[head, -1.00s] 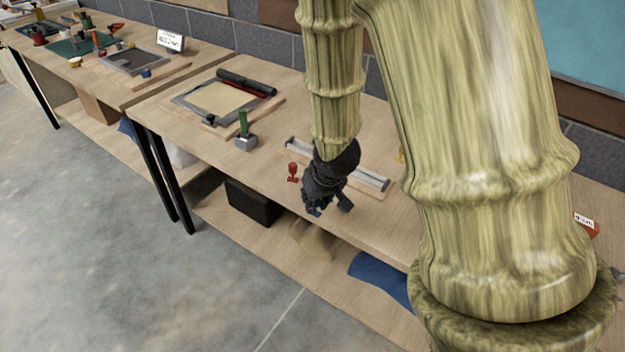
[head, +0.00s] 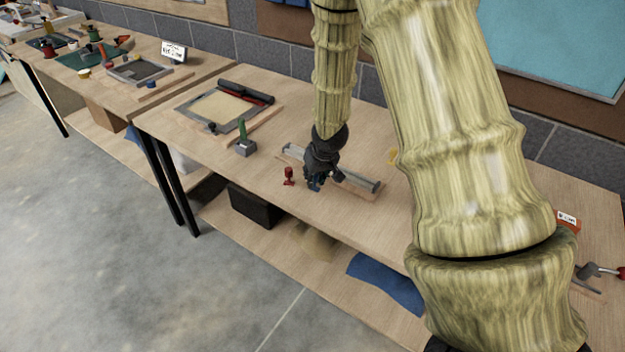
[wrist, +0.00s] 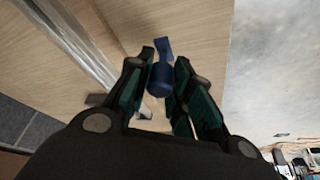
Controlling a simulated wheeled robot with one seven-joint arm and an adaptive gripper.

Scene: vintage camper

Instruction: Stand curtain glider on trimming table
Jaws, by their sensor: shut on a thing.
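A small blue piece (wrist: 160,80), which I take to be the curtain glider, sits between the fingers of my gripper (wrist: 164,62). It has a round body and a narrower tab pointing away from the wrist. In the head view my gripper (head: 316,187) is over the near part of a wooden table (head: 350,213), in front of a grey rail. The blue piece shows only as a dark blue spot there. I cannot tell whether it touches the tabletop. No label shows which table is the trimming table.
A red stamp-like piece (head: 289,176) stands just left of my gripper. The grey rail (head: 358,180) lies behind it. A grey block with a green handle (head: 245,147) and a framed screen (head: 196,124) are farther left. Bare tabletop lies right of the gripper, near the front edge.

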